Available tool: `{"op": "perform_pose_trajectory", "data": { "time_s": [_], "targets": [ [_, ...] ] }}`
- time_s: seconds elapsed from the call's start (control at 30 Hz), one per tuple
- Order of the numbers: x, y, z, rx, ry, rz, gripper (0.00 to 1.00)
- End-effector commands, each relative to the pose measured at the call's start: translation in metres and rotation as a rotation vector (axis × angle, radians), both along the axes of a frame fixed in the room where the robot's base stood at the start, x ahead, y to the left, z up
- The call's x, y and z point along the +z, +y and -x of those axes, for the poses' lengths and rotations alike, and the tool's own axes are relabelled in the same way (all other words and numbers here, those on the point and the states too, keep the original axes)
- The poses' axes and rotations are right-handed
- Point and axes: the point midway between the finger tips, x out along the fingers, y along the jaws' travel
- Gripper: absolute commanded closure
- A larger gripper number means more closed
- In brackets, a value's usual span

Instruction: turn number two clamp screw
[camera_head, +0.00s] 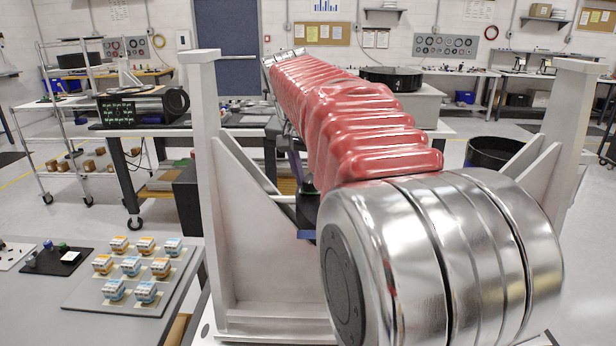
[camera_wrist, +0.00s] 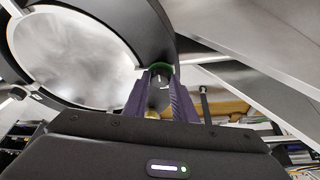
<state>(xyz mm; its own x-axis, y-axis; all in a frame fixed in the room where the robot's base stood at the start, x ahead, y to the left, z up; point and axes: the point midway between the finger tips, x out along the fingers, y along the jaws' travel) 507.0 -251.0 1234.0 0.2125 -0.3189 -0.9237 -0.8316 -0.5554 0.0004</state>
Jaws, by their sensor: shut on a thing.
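In the wrist view, the purple fingers of my gripper (camera_wrist: 160,82) point up the picture and are closed on either side of a dark clamp screw (camera_wrist: 159,98). A green ring shows at the screw's far end, against the black mirror ring. The screw's number cannot be read. The round mirror (camera_wrist: 85,62) sits in its black ring (camera_wrist: 148,28) at the upper left. In the head view, my red-sleeved arm covers the middle, and the mirror and the screw cannot be made out.
Pale fixture uprights stand left (camera_head: 208,180) and right (camera_head: 570,120) of my arm. A grey table (camera_head: 40,295) at the lower left bears a tray (camera_head: 75,298) of several small blocks. A black cylinder (camera_head: 492,152) stands behind the right upright. Open floor shows at the far left.

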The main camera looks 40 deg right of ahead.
Motion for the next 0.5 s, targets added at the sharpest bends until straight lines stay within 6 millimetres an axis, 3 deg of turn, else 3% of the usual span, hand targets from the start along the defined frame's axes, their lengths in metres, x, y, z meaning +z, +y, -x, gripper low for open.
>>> {"op": "perform_pose_trajectory", "data": {
  "time_s": [0.3, 0.33, 0.5],
  "targets": [
    [-0.0004, 0.0017, -0.0009, 0.001, -0.001, -0.003, 0.98],
    [-0.0004, 0.0018, -0.0010, 0.001, -0.001, -0.003, 0.74],
    [-0.0004, 0.0011, -0.0006, 0.001, 0.000, -0.003, 0.62]
  ]
}}
